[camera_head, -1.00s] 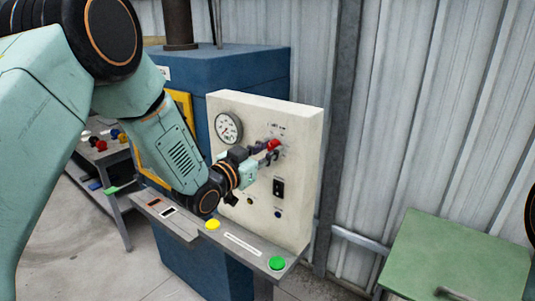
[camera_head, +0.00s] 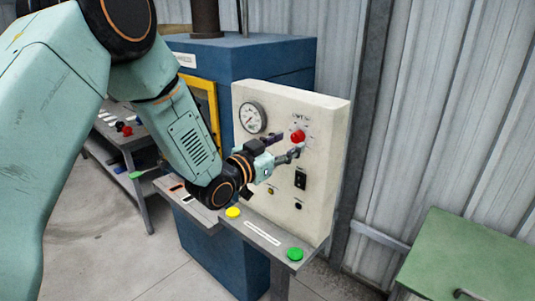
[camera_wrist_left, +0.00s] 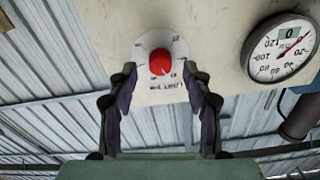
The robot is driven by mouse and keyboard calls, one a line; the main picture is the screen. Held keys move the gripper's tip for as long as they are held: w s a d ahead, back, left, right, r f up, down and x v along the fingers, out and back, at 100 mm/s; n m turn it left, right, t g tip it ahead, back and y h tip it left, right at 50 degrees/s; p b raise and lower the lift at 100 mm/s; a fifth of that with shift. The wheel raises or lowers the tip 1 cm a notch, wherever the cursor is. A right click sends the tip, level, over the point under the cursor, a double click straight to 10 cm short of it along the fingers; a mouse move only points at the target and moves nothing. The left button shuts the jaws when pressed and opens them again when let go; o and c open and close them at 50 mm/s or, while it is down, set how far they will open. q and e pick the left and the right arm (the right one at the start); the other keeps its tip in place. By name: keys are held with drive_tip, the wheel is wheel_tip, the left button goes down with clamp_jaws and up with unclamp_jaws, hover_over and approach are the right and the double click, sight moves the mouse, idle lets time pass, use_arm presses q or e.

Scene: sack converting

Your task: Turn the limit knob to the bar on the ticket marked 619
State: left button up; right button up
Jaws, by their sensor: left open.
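The red limit knob (camera_head: 298,136) sits on a round white dial on the cream control panel (camera_head: 318,190). In the left wrist view the knob (camera_wrist_left: 160,62) shows a pale pointer mark and small lettering around it, too small to read surely. My left gripper (camera_head: 287,146) is open and empty in front of the panel, just left of and below the knob in the head view. In the left wrist view its fingers (camera_wrist_left: 160,70) stand either side of the knob, apart from it. No ticket reading 619 can be made out. My right gripper is not in view.
A pressure gauge (camera_head: 252,117) is left of the knob, a black switch (camera_head: 300,179) below it. A ledge in front carries a yellow button (camera_head: 233,212) and a green button (camera_head: 295,254).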

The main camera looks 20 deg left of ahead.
use_arm(q)
drive_tip(key=v, duration=0.9)
drive_tip(key=shift+s+a, duration=0.15)
drive_tip(key=shift+s, duration=0.2)
drive_tip(key=shift+r, duration=0.1)
drive_tip(key=s+f+n+g+y+b, duration=0.25)
drive_tip(key=s+f+g+b, duration=0.35)
drive_tip(key=f, duration=1)
drive_tip(key=s+f+n+g+y+b, duration=0.2)
drive_tip(key=s+f+n+g, duration=0.35)
drive_tip(key=f, duration=0.95)
drive_tip(key=s+f+m+g+y+b, duration=0.1)
drive_tip(key=s+f+g+b, duration=0.4)
drive_tip(key=s+f+b, duration=0.7)
drive_tip(key=s+f, duration=1.1)
drive_tip(key=s, duration=0.2)
drive_tip(key=shift+d+f+m+y, duration=0.25)
drive_tip(key=shift+f+m+y, duration=0.1)
drive_tip(key=shift+m, duration=0.05)
drive_tip(key=shift+w+g, duration=0.15)
drive_tip(key=shift+g, duration=0.1)
